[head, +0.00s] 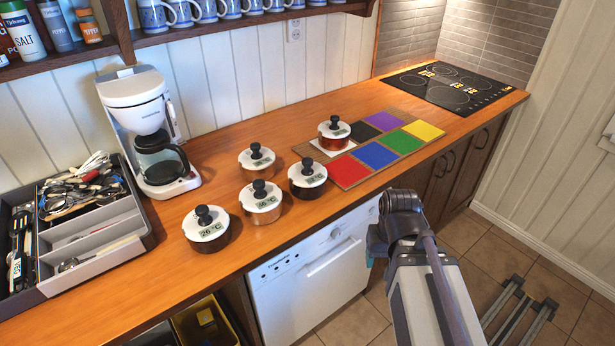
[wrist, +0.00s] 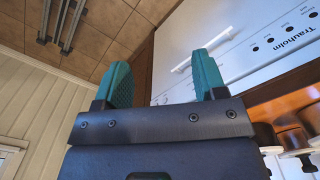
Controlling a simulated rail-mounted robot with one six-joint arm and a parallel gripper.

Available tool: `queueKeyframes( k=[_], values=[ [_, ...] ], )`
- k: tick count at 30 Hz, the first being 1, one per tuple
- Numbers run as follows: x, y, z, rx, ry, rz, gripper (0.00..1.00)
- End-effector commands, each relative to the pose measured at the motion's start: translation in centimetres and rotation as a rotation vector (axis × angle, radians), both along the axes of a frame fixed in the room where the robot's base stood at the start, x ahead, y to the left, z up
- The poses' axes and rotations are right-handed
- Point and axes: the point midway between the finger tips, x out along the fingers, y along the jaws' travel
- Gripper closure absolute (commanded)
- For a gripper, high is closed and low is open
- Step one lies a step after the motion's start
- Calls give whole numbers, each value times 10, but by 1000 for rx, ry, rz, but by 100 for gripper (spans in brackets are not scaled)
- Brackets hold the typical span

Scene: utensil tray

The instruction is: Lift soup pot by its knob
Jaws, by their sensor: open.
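Several small pots with white lids, black knobs and temperature labels stand on the wooden counter in the head view. One dark pot (head: 206,240) is front left, a copper-brown one (head: 262,214) is right of it, a tan one (head: 258,171) is behind, and a black one (head: 308,190) is at right. A red-brown pot (head: 333,144) stands on the coloured board. I cannot tell which is the soup pot. My gripper (wrist: 163,78) shows two teal fingers, apart and empty, in the wrist view. It is away from the pots, in front of the counter; its fingertips are hidden in the head view.
The coloured board (head: 352,171) lies right of the pots, with a black cooktop (head: 447,87) beyond. A coffee maker (head: 143,115) and a utensil tray (head: 139,218) are at left. A white dishwasher (head: 318,272) is under the counter. The counter's front strip is clear.

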Motion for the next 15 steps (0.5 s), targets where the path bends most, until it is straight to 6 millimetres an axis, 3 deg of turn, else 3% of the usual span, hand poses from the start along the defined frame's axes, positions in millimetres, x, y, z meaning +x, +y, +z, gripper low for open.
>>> queueKeyframes(
  k=[1,5,9,12,15],
  values=[
    [17,7,34,3,-1,14,35],
    [92,46,97,68,-12,141,35],
    [201,116,159,206,-86,613,35],
    [251,150,168,279,-180,968,35],
    [267,162,162,306,-267,1232,35]
  ],
)
